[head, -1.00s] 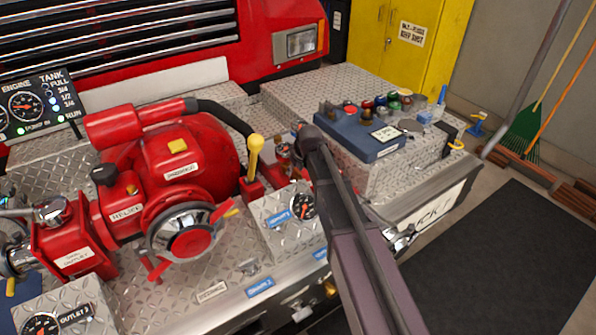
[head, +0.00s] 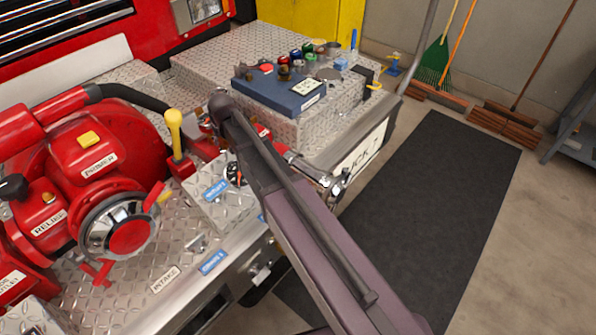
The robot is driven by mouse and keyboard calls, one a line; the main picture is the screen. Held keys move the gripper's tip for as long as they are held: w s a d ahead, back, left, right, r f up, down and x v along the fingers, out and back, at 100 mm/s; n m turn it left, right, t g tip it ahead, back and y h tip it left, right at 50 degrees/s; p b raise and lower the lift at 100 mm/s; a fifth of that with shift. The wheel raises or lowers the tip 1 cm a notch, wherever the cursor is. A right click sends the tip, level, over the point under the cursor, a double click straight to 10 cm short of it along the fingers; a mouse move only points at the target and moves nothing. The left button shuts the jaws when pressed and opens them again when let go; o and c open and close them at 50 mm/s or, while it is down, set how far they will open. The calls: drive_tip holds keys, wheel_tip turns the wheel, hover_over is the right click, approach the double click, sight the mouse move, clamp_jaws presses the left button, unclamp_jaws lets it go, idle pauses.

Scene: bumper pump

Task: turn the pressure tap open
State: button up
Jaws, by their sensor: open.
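A yellow ball-topped lever (head: 174,122) stands upright on a red valve body (head: 183,167), left of my arm. I cannot tell for sure whether this lever is the pressure tap. A red and chrome pipe runs right behind my arm and ends in a chrome fitting (head: 337,185). My dark arm crosses the middle of the view, its upper end near the lever. It covers part of this pipe and the gauge (head: 235,172) beside it. I cannot make out my gripper; its jaws are hidden or out of view.
A blue control box (head: 290,95) stands behind on the tread-plate deck. A dark mat (head: 440,160) lies on open floor at right; brooms lean on the wall.

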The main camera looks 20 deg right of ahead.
drive_tip(key=shift+m, duration=0.5)
drive_tip(key=shift+s+r+p, duration=0.15)
drive_tip(key=shift+r+p, duration=0.4)
drive_tip(key=p+v, duration=1.2)
drive_tip(key=v, duration=0.1)
drive_tip(key=s+d+f+g+b, duration=0.1)
drive_tip(key=s+d+f+b, duration=0.2)
drive_tip(key=s+d, duration=0.3)
drive_tip(key=s+d+f+m+g+b, duration=0.1)
drive_tip(key=s+d+f+b, duration=0.1)
drive_tip(key=s+d, duration=0.4)
drive_tip(key=s+d+f+m+g+h+b, duration=0.1)
drive_tip(key=s+d+f+g+b, duration=0.1)
drive_tip(key=s+d+f, duration=0.3)
drive_tip(key=shift+s+d+b, duration=0.45)
drive_tip(key=shift+s+b, duration=0.15)
drive_tip(key=shift+b, duration=0.2)
drive_tip(key=shift+s, duration=0.1)
drive_tip(key=shift+s+d, duration=0.35)
drive_tip(key=shift+s, duration=0.15)
